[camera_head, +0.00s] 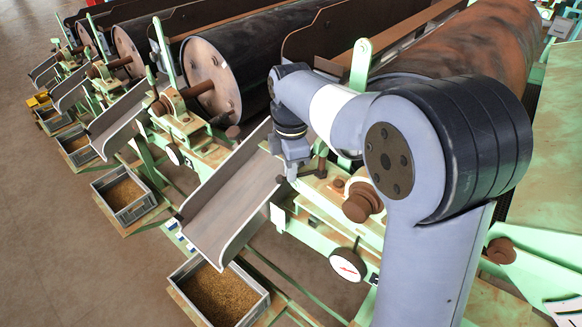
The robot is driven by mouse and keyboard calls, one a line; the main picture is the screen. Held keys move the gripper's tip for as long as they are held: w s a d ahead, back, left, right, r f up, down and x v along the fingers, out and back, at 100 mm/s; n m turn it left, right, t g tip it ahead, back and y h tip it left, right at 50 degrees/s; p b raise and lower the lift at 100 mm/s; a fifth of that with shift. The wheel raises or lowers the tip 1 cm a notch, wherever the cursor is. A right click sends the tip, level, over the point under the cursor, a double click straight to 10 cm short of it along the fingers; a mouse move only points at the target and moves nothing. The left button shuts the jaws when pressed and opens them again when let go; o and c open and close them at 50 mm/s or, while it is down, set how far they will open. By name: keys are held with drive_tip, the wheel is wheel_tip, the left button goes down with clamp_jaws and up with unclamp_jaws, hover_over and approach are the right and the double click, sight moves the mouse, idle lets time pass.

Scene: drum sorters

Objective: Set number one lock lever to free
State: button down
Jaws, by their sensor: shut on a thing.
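My arm reaches in from the right over the nearest drum sorter, and my gripper (290,168) points down beside the upper end of its grey chute (228,204). The gripper is small in view and seems shut on a small dark lever, most of which the fingers hide. I take it to be the lock lever, but its position and any number or free mark cannot be read. A brown round knob (358,207) sits on the green frame to the right of the gripper. A white dial with a red needle (347,265) is below it.
A grey crate of grain (221,300) stands under the nearest chute. More sorters with dark drums (223,78), chutes and crates (124,194) run to the back left. An upright green bar (360,66) stands behind my arm. Open floor (40,220) lies at left.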

drive_tip(key=shift+w, duration=0.1)
drive_tip(key=c, duration=1.5)
unclamp_jaws()
wheel_tip(320, 180, up, 11)
drive_tip(key=shift+w+f, duration=0.1)
wheel_tip(320, 180, down, 10)
drive_tip(key=shift+f, duration=0.2)
drive_tip(key=shift+s+f, duration=0.2)
drive_tip(key=shift+f, duration=0.1)
drive_tip(key=shift+s+d+n, duration=0.1)
drive_tip(key=shift+n, duration=0.2)
drive_tip(key=shift+r, duration=0.1)
